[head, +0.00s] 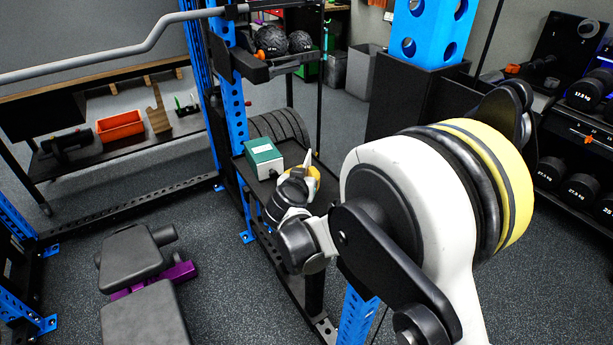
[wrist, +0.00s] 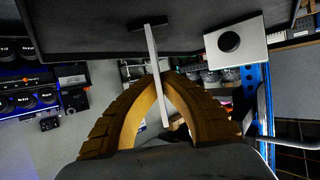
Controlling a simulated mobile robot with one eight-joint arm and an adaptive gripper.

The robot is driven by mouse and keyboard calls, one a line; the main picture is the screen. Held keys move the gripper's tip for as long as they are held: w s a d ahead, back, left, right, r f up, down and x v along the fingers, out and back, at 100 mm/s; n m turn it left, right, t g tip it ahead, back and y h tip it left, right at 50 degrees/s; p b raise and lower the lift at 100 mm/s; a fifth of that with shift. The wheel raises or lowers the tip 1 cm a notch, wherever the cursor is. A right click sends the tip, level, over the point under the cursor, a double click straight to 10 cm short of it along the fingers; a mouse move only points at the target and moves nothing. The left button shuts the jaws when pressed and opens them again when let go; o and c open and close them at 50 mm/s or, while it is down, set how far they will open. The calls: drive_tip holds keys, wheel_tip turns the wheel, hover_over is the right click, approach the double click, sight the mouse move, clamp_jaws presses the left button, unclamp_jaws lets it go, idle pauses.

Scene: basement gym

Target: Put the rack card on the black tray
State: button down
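The rack card, a thin white upright piece (wrist: 153,62) with a dark foot (wrist: 149,24), shows nearly edge-on in the wrist view. My gripper (wrist: 162,80) has its two fingers closed in on either side of it, with the card between the tips. In the head view my gripper (head: 308,174) is at the right side of a black tray-like surface (head: 262,191) on the rack, and a white tip of the card (head: 308,158) shows above it. I cannot tell whether the card's foot touches the black surface.
A green and white box (head: 264,158) stands on the black surface, left of my gripper. Blue rack posts (head: 232,110) rise beside it. A higher shelf (head: 262,71) holds dark balls. A bench (head: 140,255) stands at the lower left.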

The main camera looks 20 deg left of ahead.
drive_tip(key=c, duration=1.6)
unclamp_jaws()
drive_tip(key=shift+r, duration=0.1)
drive_tip(key=p+v, duration=0.3)
drive_tip(key=v, duration=0.9)
drive_tip(key=shift+s, duration=0.1)
